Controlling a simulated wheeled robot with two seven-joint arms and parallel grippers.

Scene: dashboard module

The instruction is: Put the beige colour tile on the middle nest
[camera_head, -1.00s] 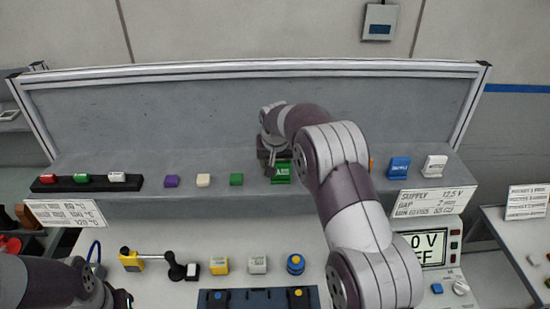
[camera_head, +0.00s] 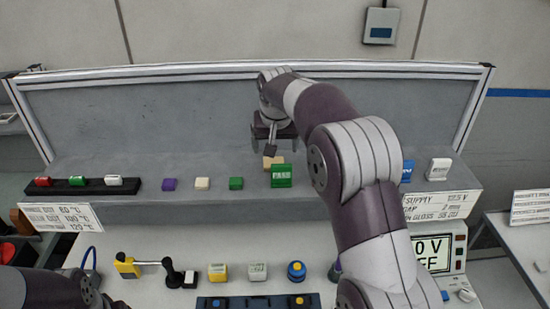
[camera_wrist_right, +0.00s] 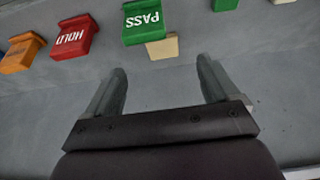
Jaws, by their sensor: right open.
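A beige block (camera_head: 273,161) sits on the grey shelf just behind the green PASS block (camera_head: 282,176), partly hidden by it. It also shows in the right wrist view (camera_wrist_right: 163,48) against the PASS block. I cannot tell which piece is the middle nest. My right gripper (camera_head: 271,141) is open and empty, behind the beige block. In the right wrist view its fingers (camera_wrist_right: 160,70) are apart with bare shelf between them. Of my left arm, only a link shows at bottom left.
A black rack (camera_head: 75,187) with red, green and white pieces stands at the shelf's left. Blue and white blocks (camera_head: 439,169) stand at its right. A back panel (camera_head: 180,110) rises behind the shelf.

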